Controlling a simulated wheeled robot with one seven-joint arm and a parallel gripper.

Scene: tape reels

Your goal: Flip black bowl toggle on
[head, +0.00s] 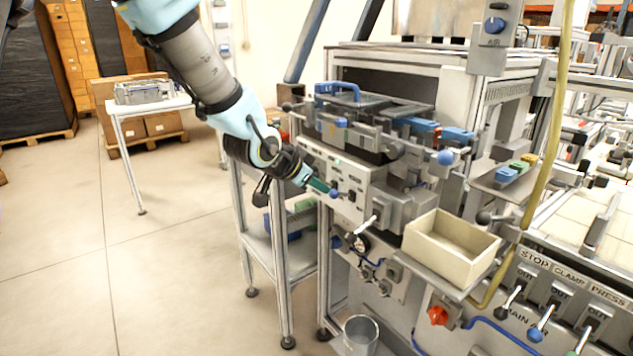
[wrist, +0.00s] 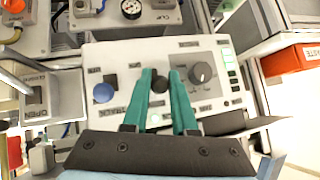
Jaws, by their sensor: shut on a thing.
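The black toggle (wrist: 159,84) stands on the white control panel (wrist: 125,58), between my green fingertips in the wrist view. My gripper (wrist: 161,76) is shut on it, with one finger on each side. A blue-knobbed toggle (wrist: 103,92) is left of the fingers and a grey dial (wrist: 202,73) is to the right. In the head view my gripper (head: 320,187) reaches the front of the panel (head: 343,172), close to the blue knob (head: 335,193). I cannot make out the held black toggle there, nor tell which way it is tipped.
A cream open box (head: 452,245) stands on a shelf at the right of the panel. A round gauge (head: 357,243) and a lever are below it. A metal bucket (head: 360,335) is on the floor. Open floor lies to the left.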

